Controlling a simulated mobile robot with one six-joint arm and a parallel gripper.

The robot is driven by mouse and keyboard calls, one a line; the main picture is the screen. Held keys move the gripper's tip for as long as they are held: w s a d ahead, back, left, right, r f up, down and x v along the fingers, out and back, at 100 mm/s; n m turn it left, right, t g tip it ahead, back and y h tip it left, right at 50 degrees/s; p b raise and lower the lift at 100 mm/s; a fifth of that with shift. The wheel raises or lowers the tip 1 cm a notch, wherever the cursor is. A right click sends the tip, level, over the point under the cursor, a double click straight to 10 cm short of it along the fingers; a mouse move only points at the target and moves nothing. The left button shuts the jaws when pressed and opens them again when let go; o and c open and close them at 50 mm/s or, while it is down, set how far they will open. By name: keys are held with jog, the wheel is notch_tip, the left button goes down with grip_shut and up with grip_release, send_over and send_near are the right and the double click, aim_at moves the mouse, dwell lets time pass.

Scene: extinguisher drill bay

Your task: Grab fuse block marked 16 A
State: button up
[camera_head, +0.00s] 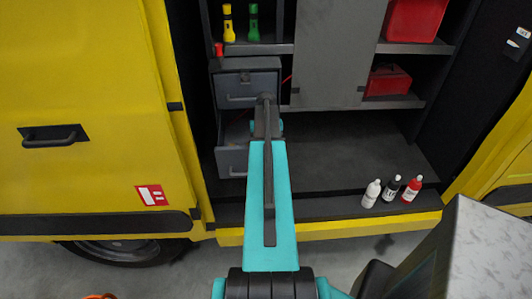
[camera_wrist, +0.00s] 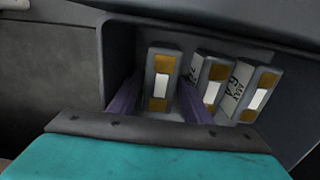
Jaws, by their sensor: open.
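In the wrist view, several grey fuse blocks with tan ends and a white middle stand in an open drawer. The left block (camera_wrist: 160,80) is between the purple fingers of my gripper (camera_wrist: 158,104), which are open, one on each side; no marking on it is readable. The middle block (camera_wrist: 209,82) and right block (camera_wrist: 258,96) stand to the right and lean slightly; print on their sides is partly seen, possibly ending in "6 A" on the right one. In the head view my arm reaches the open lower drawer (camera_head: 232,160), and its end hides the blocks.
The drawer wall (camera_wrist: 118,55) is close to the left finger. Above is a shut drawer (camera_head: 247,88). A yellow torch (camera_head: 228,22) and a green one (camera_head: 253,22) stand on top. White (camera_head: 371,194), black (camera_head: 391,188) and red (camera_head: 411,190) bottles stand right on the sill.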

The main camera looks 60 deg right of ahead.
jog(key=shift+f, duration=0.15)
dwell(0.4)
jog(key=c, duration=1.1)
notch_tip(320, 180, up, 18)
jog(key=b, duration=0.5)
dwell(0.6)
